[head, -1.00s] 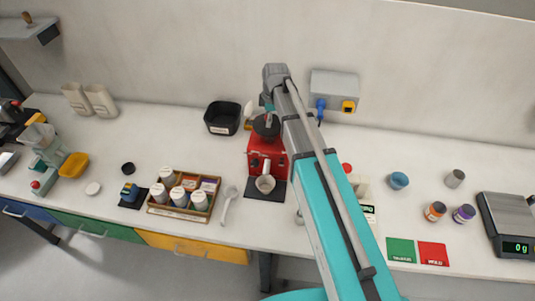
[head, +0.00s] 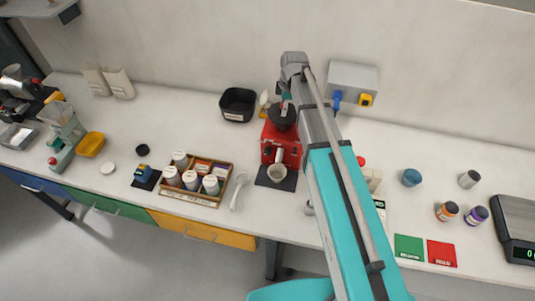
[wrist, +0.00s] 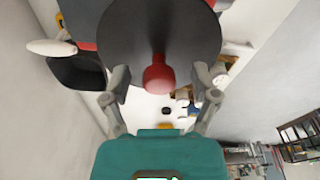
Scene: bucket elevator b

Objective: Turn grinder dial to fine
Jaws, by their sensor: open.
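A red machine (head: 283,143) with a black round top (head: 282,118) stands at the back middle of the counter in the head view; it appears to be the grinder. In the wrist view a large black disc (wrist: 150,30) carries a red knob (wrist: 159,77). The red knob lies between the two grey fingers of my gripper (wrist: 161,82), with a gap visible on both sides. My gripper is open. In the head view my arm partly hides the gripper and the machine's right side. The dial's markings cannot be read.
A black bin (head: 238,104) stands left of the machine and a grey wall box (head: 352,77) behind it. A wooden tray (head: 226,185) of white-lidded jars is at the front left. A teal device (head: 66,140) is farther left. Bare counter lies around the bin.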

